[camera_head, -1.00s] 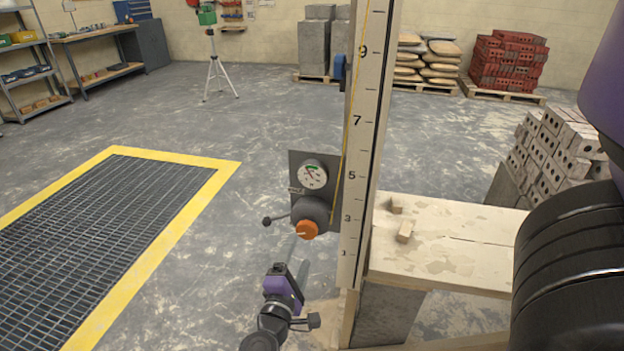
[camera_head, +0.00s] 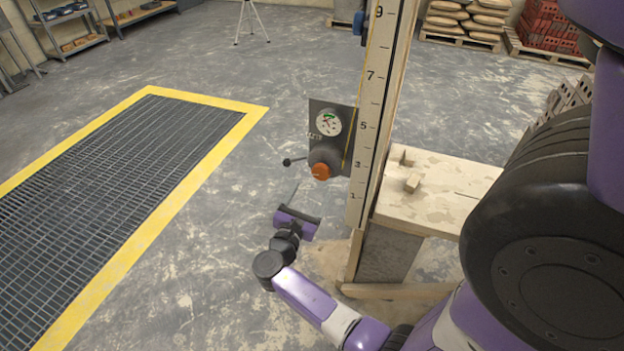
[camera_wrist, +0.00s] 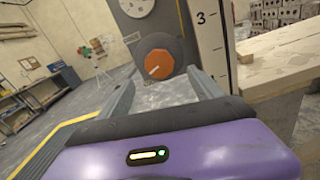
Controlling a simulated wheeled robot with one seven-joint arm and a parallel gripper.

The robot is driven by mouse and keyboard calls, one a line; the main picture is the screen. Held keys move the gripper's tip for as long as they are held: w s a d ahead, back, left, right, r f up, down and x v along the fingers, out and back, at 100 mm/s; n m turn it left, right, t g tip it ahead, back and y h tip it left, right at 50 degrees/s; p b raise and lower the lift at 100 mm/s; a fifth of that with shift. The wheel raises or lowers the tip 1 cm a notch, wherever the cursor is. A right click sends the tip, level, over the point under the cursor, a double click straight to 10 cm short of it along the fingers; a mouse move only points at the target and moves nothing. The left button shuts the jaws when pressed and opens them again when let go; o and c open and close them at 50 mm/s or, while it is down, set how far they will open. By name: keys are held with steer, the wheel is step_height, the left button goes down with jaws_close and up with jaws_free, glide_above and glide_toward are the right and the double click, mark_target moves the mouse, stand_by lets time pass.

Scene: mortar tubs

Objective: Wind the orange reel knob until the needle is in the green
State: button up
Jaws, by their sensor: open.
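The orange reel knob (camera_head: 321,171) sits at the bottom of a dark grey plate (camera_head: 315,115) fixed beside the numbered post. A round white gauge (camera_head: 329,123) with a green band is above it; its needle is too small to read surely. A thin lever with a dark ball end (camera_head: 287,162) sticks out left of the knob. My gripper (camera_head: 297,192) is below and slightly left of the knob, apart from it. In the wrist view my open, empty fingers (camera_wrist: 163,92) point toward the knob (camera_wrist: 159,64), which shows a pale pointer line and lies ahead between them.
The numbered post (camera_head: 371,110) stands just right of the plate. A yellow-edged floor grate (camera_head: 110,190) lies to the left. The floor between grate and post is clear.

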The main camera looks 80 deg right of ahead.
mark_target(320, 175)
steer(key=shift+s+d, duration=0.2)
steer(key=shift+d, duration=1.75)
steer(key=shift+s+d, duration=0.15)
steer(key=shift+d, duration=1.75)
steer(key=shift+c, duration=0.5)
steer(key=c, duration=1.3)
steer(key=shift+f+m+b, duration=0.25)
steer(key=shift+m+b, duration=0.7)
steer(key=shift+m, duration=0.05)
steer(key=shift+r+m+b, duration=0.1)
steer(key=shift+m+b, duration=0.55)
steer(key=shift+m, duration=0.35)
steer(key=shift+r+m, duration=0.15)
steer(key=shift+m, duration=0.15)
steer(key=o, duration=1.4)
